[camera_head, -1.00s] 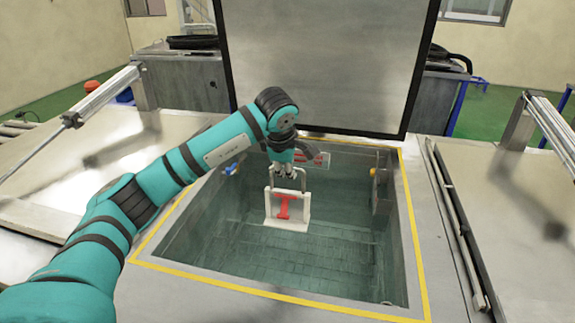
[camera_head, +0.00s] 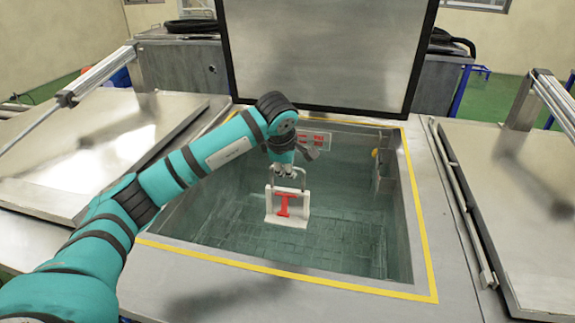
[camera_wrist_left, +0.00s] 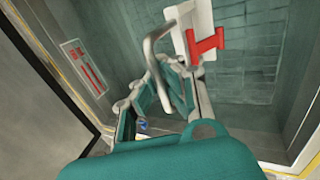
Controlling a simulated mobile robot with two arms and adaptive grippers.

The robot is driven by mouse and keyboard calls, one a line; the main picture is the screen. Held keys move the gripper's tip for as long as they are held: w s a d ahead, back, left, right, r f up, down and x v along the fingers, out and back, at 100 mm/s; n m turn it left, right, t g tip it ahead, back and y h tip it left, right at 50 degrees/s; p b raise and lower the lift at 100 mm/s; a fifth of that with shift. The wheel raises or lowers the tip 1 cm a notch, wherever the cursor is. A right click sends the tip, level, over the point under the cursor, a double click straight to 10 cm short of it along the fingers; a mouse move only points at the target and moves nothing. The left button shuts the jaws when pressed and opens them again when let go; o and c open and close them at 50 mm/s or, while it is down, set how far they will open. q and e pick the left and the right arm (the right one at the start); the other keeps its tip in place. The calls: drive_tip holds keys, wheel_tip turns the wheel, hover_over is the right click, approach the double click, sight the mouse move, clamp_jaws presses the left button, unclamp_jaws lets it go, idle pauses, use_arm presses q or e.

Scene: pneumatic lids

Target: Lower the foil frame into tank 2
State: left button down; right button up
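The foil frame (camera_head: 287,207) is a small white panel with a red T-shaped piece and a grey loop handle. My left gripper (camera_head: 285,172) is shut on the handle at the frame's top, and the frame hangs upright. Tank 2 (camera_head: 420,240) is the open basin with a yellow-edged rim, holding greenish liquid over a tiled floor. The frame hangs within its opening; I cannot tell whether its lower edge touches the liquid. In the left wrist view the frame (camera_wrist_left: 182,38) is partly cut off beyond my left gripper (camera_wrist_left: 172,72). My right gripper is out of view.
A raised dark-edged lid (camera_head: 320,50) stands behind the tank. Closed metal lids lie to the left (camera_head: 90,150) and right (camera_head: 520,190). A red-and-white label (camera_head: 314,139) is on the tank's back wall. Open room surrounds the frame inside the tank.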

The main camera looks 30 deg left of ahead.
sight(287, 191)
use_arm(q)
drive_tip(key=shift+f+b, duration=2.65)
drive_tip(key=shift+f, duration=1.2)
drive_tip(key=shift+f+b, duration=1.6)
drive_tip(key=shift+f, duration=0.65)
drive_tip(key=shift+f+b, duration=0.55)
drive_tip(key=shift+f, duration=0.15)
drive_tip(key=c, duration=1.4)
unclamp_jaws()
drive_tip(key=v, duration=1.2)
wheel_tip(287, 191, up, 12)
drive_tip(key=p, duration=0.8)
drive_tip(key=shift+p, duration=0.35)
